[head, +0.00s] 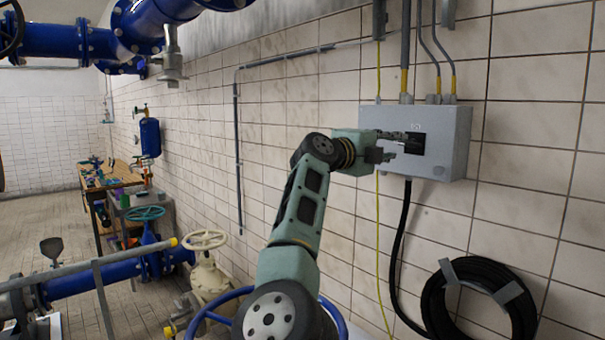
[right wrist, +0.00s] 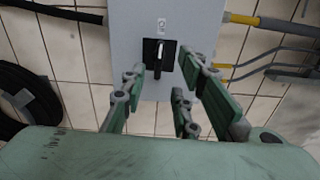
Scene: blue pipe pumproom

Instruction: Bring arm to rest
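My right arm reaches up to a grey electrical box (head: 455,135) on the tiled wall. My right gripper (head: 392,147) is in front of the box's face, close to a black switch plate (head: 414,143). In the right wrist view the gripper (right wrist: 160,80) has its green-padded fingers spread, with nothing between them. The black switch (right wrist: 160,54) shows beyond the fingertips, with a small light label above it. I cannot tell whether any finger touches it. My left gripper is not in view.
A coiled black hose (head: 478,300) hangs on the wall below the box. A cream valve wheel (head: 204,240) and a blue wheel (head: 215,310) stand low left of my arm. Blue pipes (head: 60,42) run at upper left. A workbench (head: 110,180) stands farther back.

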